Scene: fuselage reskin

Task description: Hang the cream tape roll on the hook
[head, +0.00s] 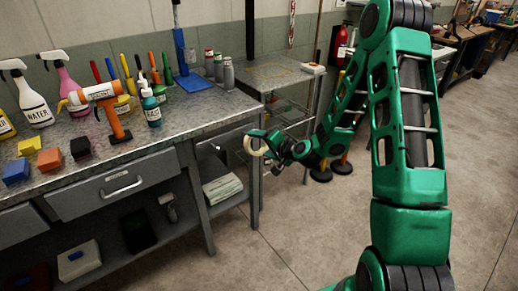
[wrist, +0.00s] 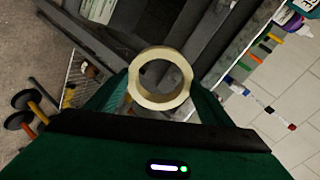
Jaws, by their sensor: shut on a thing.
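The cream tape roll (wrist: 160,101) is held between the fingers of my gripper (wrist: 160,95) in the wrist view, its open hole facing the camera. In the head view the roll (head: 250,147) shows at the tip of my gripper (head: 262,143), in the air beside the workbench's right end. My gripper is shut on the roll. I cannot make out the hook in either view.
The metal workbench (head: 120,165) at left carries spray bottles, blocks and an orange tool (head: 108,105). A wire cart (head: 275,75) stands behind my gripper. Plungers (head: 342,165) stand on the floor behind my arm. Open floor lies at front (head: 270,260).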

